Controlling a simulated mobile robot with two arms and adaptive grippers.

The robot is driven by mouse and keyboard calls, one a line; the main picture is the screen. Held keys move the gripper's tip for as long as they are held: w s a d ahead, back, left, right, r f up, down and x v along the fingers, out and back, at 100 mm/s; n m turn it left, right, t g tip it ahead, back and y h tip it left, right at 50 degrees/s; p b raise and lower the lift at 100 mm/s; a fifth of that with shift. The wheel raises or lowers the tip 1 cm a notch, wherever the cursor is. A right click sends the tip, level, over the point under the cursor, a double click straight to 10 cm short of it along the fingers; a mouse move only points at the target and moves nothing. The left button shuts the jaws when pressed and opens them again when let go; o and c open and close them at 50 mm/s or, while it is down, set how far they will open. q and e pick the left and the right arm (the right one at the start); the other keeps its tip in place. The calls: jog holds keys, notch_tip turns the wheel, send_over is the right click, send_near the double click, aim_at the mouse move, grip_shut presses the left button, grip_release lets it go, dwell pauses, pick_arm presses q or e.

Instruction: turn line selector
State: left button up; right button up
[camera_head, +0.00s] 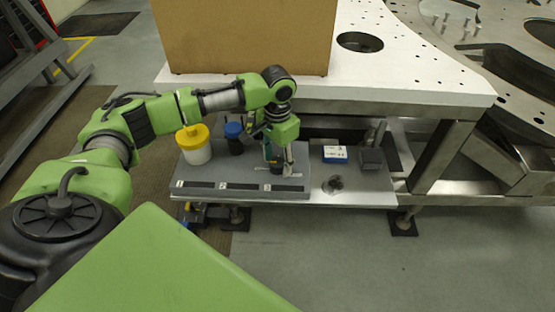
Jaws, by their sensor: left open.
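A grey board (215,190) on the low shelf has a front strip marked with numbers, 1 and 2 being readable. A small dark round fitting (333,185) sits on the shelf right of the board; I cannot tell whether it is the line selector or how it is turned. My left gripper (279,168) is open and points down over the right end of the board. It hides part of what stands there, and I cannot tell whether it touches anything. My right gripper is not in view.
A white jar with a yellow lid (196,153) and a dark blue-topped container (234,144) stand on the board. A blue-and-white box (335,154) and a dark block (371,159) lie right. A brown box (245,40) stands on the white plate (420,70) overhead.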

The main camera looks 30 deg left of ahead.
pick_arm(q)
jog(key=shift+c, duration=1.4)
jog(key=c, duration=0.8)
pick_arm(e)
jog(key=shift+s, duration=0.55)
